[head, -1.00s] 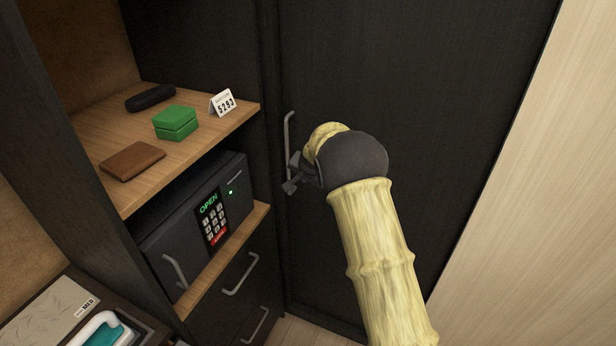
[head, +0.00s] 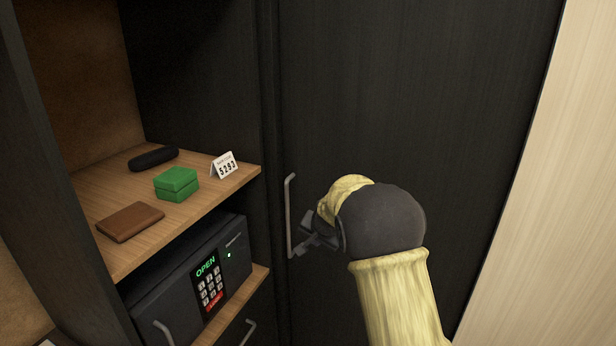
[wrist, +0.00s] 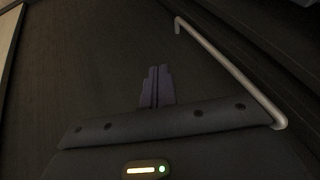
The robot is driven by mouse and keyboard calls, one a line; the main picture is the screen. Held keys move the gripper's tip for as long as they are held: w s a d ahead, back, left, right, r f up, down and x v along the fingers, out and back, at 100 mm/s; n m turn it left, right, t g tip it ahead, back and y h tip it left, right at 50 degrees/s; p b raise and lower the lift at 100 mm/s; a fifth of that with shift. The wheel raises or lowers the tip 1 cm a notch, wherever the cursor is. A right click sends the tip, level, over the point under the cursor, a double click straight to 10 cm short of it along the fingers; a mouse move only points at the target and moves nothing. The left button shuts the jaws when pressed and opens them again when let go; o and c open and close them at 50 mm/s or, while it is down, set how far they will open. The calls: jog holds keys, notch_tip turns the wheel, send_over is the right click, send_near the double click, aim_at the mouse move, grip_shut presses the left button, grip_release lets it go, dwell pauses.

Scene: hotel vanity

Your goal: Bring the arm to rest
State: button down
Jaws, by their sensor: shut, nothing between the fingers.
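My gripper (head: 308,243) is in front of the dark wardrobe door, just right of the lower part of the door's vertical metal handle (head: 289,215) in the head view. In the wrist view the two fingers of my gripper (wrist: 156,86) are together with nothing between them. The handle (wrist: 228,70) runs to the right of the fingers there, apart from the fingertips. My arm comes in from the lower right of the head view, and its dark rounded wrist hides part of the gripper.
Left is a wooden shelf (head: 117,260) with a green box (head: 176,184), a brown wallet (head: 130,221), a black case (head: 153,158) and a small numbered card (head: 224,166). Below it is a safe (head: 165,290) reading OPEN. A pale wall (head: 560,200) is at right; the space before the door is clear.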

jog(key=s+d+n+g, duration=0.1)
jog(key=s+d, duration=0.3)
jog(key=s, duration=0.7)
jog(key=s+d+n+g+h, duration=0.1)
jog(key=s+d, duration=0.3)
jog(key=s, duration=0.8)
jog(key=s+d+f+n+g, duration=0.1)
jog(key=s+d+n+g, duration=0.1)
jog(key=s, duration=0.9)
jog(key=d+n, duration=0.1)
jog(key=d, duration=0.1)
jog(key=shift+s+d+n+h, duration=0.25)
jog(key=shift+d+n+h, duration=0.05)
jog(key=shift+d, duration=0.05)
